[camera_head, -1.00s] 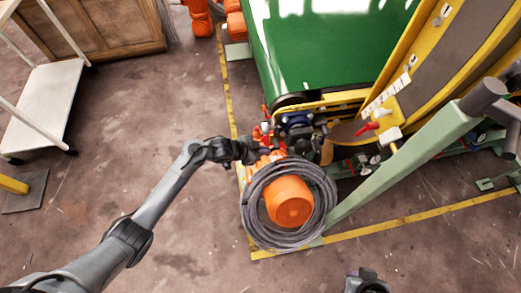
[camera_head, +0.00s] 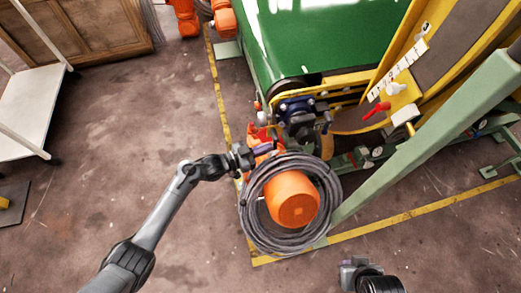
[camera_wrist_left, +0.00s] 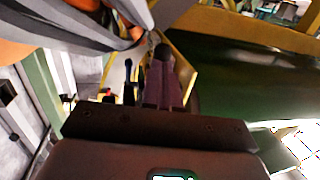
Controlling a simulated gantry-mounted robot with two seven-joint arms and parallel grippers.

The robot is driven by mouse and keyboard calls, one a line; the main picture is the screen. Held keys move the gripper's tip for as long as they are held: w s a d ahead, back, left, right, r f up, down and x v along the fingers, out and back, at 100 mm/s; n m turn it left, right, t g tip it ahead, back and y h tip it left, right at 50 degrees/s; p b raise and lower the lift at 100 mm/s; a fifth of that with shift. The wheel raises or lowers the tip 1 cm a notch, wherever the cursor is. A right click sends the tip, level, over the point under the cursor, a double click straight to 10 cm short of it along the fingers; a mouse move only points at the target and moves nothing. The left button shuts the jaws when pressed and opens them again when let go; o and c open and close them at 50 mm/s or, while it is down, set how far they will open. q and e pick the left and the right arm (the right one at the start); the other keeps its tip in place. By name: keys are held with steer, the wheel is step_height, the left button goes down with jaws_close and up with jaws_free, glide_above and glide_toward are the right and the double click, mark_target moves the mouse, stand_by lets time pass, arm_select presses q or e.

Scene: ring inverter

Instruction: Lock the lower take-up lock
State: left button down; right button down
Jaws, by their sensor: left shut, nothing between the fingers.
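My left gripper (camera_head: 266,148) is shut and empty beside the blue-black bearing unit (camera_head: 300,112), just above the cable-wrapped orange motor (camera_head: 293,199). In the left wrist view its dark purple fingers (camera_wrist_left: 163,82) are together, with the grey cable (camera_wrist_left: 95,28) at upper left. A red-handled lever (camera_head: 377,108) and a white one (camera_head: 396,89) sit on the yellow frame to the right, apart from the gripper. I cannot tell which part is the lower take-up lock. My right gripper's fingers are not visible.
The green belt (camera_head: 320,40) lies behind the gripper. A slanted green beam (camera_head: 430,130) stands to the right. A white trolley (camera_head: 25,110) and wooden cabinet (camera_head: 85,30) are at the left. The floor between them and the machine is clear.

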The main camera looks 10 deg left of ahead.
arm_select(q)
steer(key=shift+f, duration=0.1)
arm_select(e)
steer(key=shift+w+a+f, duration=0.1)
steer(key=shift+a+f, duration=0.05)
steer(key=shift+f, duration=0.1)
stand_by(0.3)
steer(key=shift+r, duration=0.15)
